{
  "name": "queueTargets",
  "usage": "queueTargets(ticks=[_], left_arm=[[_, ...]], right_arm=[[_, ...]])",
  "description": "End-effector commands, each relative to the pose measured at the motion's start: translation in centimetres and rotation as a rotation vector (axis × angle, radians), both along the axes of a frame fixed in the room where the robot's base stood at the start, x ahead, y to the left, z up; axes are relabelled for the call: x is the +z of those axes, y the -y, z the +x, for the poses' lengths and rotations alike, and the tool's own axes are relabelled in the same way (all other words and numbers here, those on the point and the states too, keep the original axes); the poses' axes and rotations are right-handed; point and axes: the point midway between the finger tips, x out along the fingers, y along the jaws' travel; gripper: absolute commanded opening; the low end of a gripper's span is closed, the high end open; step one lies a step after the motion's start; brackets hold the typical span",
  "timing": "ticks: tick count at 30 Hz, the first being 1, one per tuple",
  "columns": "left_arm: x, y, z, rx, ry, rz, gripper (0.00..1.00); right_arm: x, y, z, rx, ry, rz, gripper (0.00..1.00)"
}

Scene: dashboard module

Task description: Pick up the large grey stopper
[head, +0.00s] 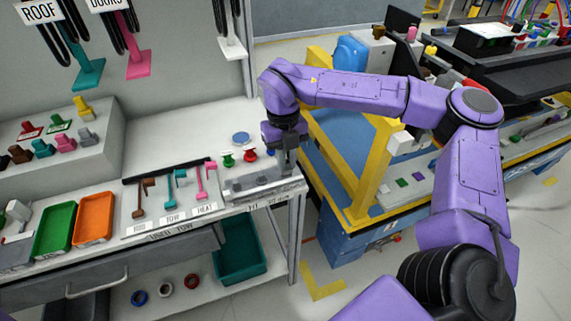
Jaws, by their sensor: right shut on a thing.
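My right gripper (289,163) points down at the right end of the white bench, over the grey rack (262,190). It is shut on a grey piece between its fingers, which I take to be the large grey stopper; it is mostly hidden by the fingers and small in the picture. I cannot tell whether it still touches the rack. A green stopper (228,159) and a red stopper (250,155) stand just left of the gripper. A blue disc-topped piece (240,138) is behind them. My left gripper is not in view.
Brown, teal and pink handled pieces (205,180) lie left of the rack, beside green (55,230) and orange (94,219) trays. A yellow frame (372,170) stands close to the right of the bench. The bench behind the pieces is clear.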

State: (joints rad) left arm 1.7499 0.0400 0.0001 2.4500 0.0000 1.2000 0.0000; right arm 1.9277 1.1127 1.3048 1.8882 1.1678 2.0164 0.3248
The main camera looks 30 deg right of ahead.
Motion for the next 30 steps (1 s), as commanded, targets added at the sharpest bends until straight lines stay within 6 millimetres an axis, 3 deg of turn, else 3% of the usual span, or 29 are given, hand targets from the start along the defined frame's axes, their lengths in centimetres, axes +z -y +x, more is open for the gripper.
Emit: queueTargets(ticks=[2, 8, 12, 19, 30], left_arm=[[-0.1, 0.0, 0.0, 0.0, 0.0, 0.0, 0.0], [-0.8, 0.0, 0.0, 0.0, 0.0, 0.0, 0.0], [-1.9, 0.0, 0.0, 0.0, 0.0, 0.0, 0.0], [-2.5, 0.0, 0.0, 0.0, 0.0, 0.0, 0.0], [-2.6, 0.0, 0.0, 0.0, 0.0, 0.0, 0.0]], right_arm=[[1.8, -0.3, -0.3, 0.002, 0.005, 0.001, 0.0], [6.9, -2.7, -3.9, 0.004, 0.01, 0.0, 0.0], [8.6, -5.0, -7.5, 0.006, 0.007, -0.001, 0.0], [10.7, -7.3, -11.0, 0.003, 0.005, 0.0, 0.0], [11.2, -7.7, -11.7, 0.001, 0.002, 0.001, 0.0]])
